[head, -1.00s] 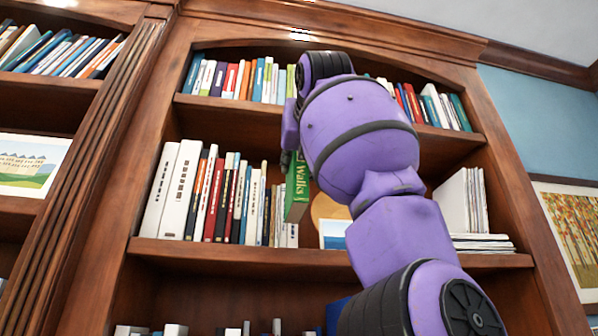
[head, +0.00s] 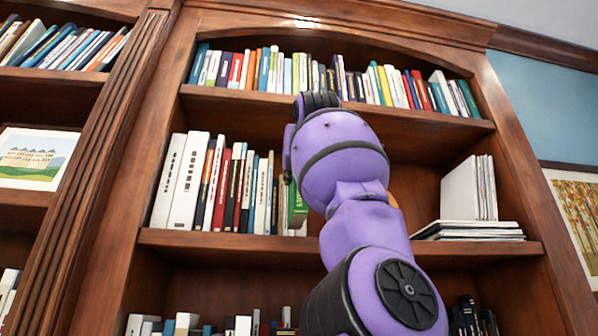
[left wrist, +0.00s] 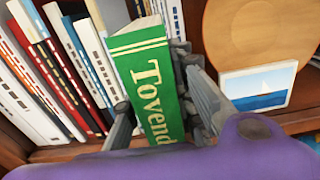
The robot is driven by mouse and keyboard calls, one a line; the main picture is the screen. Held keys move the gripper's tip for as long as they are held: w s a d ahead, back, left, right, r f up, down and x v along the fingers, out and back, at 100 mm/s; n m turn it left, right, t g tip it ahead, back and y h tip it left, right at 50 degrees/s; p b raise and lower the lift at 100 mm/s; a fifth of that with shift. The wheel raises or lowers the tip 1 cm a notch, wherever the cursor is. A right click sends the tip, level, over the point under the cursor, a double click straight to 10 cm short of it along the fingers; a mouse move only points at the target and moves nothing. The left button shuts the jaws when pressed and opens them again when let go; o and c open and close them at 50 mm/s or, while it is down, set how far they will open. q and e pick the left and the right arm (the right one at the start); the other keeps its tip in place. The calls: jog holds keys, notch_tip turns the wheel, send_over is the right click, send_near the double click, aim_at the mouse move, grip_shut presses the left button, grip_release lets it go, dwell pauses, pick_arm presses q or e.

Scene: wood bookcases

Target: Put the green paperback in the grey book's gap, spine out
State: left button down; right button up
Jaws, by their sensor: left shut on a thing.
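The green paperback (head: 297,206) is upright at the right end of the middle-shelf book row, partly hidden by my purple arm in the head view. In the left wrist view the green paperback (left wrist: 150,75) shows its spine with pale lettering and stripes, facing the camera. My left gripper (left wrist: 160,108) is shut on it, one grey finger on each side. In the head view the fingers are hidden behind my arm. I cannot pick out a grey book or a gap clearly. My right gripper is not in view.
White and coloured books (head: 215,188) stand to the left of the paperback. White books and a flat stack (head: 468,230) stand farther right. The shelf board (head: 200,240) runs below.

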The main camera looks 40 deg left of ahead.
pick_arm(q)
jog(key=x, duration=0.9)
jog(key=shift+w+a+f, duration=0.2)
jog(key=shift+a+f, duration=0.1)
jog(key=shift+a, duration=0.05)
jog(key=shift+f, duration=0.65)
jog(key=shift+f, duration=0.25)
dwell(0.7)
jog(key=c, duration=1.4)
grip_release()
jog(key=shift+f, duration=0.1)
jog(key=shift+d, duration=0.15)
